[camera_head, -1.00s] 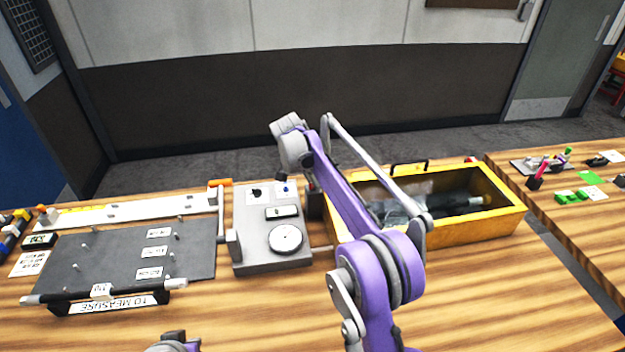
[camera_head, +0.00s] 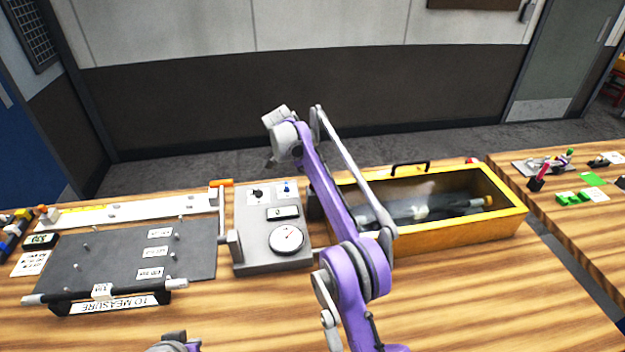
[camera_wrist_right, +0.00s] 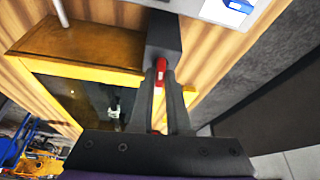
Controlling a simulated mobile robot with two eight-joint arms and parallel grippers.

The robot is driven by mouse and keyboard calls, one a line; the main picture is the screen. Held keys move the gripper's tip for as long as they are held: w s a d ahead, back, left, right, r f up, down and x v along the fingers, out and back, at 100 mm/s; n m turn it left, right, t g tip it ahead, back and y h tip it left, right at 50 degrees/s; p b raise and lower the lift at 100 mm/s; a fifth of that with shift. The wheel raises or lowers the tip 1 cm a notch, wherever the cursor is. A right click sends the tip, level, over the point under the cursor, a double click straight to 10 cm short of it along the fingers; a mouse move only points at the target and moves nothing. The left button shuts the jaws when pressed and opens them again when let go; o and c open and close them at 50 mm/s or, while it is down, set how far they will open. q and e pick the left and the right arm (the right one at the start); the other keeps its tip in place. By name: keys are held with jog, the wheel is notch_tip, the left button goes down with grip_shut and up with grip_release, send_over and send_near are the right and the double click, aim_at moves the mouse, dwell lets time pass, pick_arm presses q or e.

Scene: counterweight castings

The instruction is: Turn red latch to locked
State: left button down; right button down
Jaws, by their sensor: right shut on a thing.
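The red latch (camera_wrist_right: 161,66) shows in the right wrist view as a small red piece beside the dark block (camera_wrist_right: 164,36) at the end of the yellow box (camera_wrist_right: 88,68). My right gripper (camera_wrist_right: 161,75) has its fingertips on either side of the latch and is shut on it. In the head view the yellow box (camera_head: 450,236) has a dark interior. The latch and my right gripper are hidden there behind my purple right arm. I cannot read the latch's angle or any lock mark.
A grey dial unit (camera_head: 262,258) with knobs stands left of the box. Further left is a dark pegged board (camera_head: 200,255) with labels. A second table (camera_head: 580,225) at right holds small coloured parts. The wooden table front (camera_head: 480,310) is clear.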

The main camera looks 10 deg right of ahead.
dwell(0.3)
jog(key=c, duration=0.9)
grip_release()
